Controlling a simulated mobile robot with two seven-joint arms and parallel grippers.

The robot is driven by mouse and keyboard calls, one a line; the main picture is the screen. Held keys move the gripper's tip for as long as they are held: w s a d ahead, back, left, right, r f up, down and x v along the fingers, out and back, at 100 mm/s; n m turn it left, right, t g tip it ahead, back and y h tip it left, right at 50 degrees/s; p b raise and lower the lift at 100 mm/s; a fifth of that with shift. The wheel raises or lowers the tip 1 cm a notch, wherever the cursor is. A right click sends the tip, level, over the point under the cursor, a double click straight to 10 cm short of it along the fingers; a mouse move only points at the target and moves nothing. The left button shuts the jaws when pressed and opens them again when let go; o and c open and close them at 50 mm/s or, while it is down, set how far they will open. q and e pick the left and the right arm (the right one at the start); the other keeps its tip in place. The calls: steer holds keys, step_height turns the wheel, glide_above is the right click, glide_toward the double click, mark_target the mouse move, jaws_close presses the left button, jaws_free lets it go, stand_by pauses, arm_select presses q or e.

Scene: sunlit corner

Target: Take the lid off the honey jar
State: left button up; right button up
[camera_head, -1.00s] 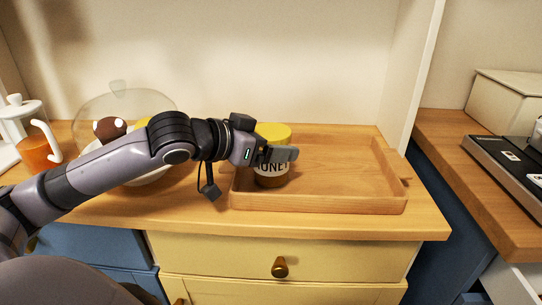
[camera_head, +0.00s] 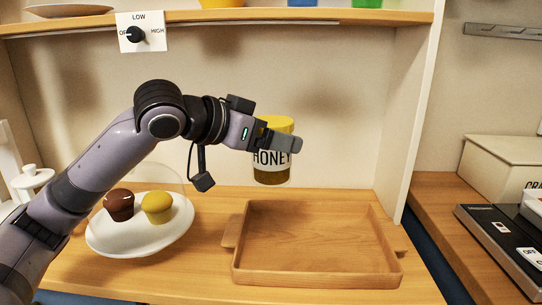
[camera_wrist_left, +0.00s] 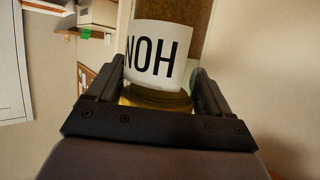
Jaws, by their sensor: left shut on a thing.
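The honey jar (camera_head: 271,161), a clear jar of brown honey with a white HONEY label, hangs upright in the air above the wooden tray. Its yellow lid (camera_head: 275,123) is on it. My left gripper (camera_head: 283,138) is shut on the jar near its top, just under or at the lid's lower edge; one finger crosses in front of it. In the left wrist view the jar (camera_wrist_left: 157,52) is between both fingers (camera_wrist_left: 160,85), its label upside down and the yellow lid (camera_wrist_left: 152,98) close to the palm. My right gripper is not in view.
The wooden tray (camera_head: 315,283) stands empty on the counter. To its left a white plate (camera_head: 125,245) holds a brown muffin (camera_head: 119,205) and a yellow muffin (camera_head: 157,207) under a clear dome. A shelf (camera_head: 390,17) runs above. A scale (camera_head: 500,240) and box (camera_head: 505,165) are at right.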

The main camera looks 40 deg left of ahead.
arm_select(q)
steer(key=shift+r, duration=1.3)
steer(key=o, duration=0.4)
steer(key=c, duration=0.6)
